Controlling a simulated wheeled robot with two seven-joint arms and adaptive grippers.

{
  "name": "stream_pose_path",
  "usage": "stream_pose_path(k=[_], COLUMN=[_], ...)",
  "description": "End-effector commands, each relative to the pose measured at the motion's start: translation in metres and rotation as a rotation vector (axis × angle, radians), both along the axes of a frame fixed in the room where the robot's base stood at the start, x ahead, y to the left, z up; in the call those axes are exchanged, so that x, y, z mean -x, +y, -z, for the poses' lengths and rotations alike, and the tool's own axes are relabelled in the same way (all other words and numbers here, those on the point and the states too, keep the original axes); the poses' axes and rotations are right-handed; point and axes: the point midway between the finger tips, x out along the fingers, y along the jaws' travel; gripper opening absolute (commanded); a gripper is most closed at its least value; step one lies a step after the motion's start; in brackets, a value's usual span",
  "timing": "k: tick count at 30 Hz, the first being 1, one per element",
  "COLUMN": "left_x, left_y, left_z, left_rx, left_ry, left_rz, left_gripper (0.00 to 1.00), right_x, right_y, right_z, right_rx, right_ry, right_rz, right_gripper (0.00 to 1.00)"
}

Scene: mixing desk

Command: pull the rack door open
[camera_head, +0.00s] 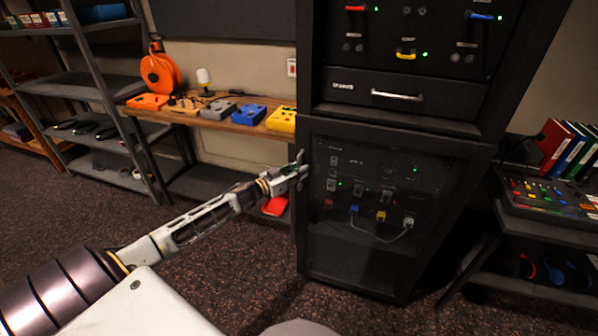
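The rack (400,75) is a tall black cabinet right of centre. Its lower part has a dark see-through rack door (345,255), which looks closed. Behind it show small lit switches and several coloured plugs with a white cable. My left arm comes in from the left, and my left gripper (303,170) is at the door's left edge, near its upper part. It looks very close to the edge, but I cannot tell if it touches. Its fingers are small and dark against the rack, so open or shut is unclear. My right gripper is out of view.
A wooden shelf (215,122) with coloured boxes and an orange cable reel (160,73) stands left of the rack. The carpet (235,262) before the rack is clear.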

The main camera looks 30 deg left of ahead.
Motion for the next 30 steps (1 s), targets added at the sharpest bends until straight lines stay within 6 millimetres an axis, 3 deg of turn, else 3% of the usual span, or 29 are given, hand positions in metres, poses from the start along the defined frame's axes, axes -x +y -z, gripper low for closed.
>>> stream_pose_path(k=[11,16,30], left_x=[-0.001,-0.001,0.0003], left_y=[-0.0007,-0.0007,-0.0014], left_z=[0.0003,0.0002,-0.0002], left_rx=[0.0,-0.001,0.0], left_ry=[0.001,0.0,0.0], left_rz=[0.0,0.0,-0.002], left_gripper=[0.2,0.0,0.0], right_x=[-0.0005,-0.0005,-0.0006], right_y=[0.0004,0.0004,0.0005], right_z=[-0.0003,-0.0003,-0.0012], right_rx=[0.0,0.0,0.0], right_ry=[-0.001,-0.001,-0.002], right_rz=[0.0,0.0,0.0], right_gripper=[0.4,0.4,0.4])
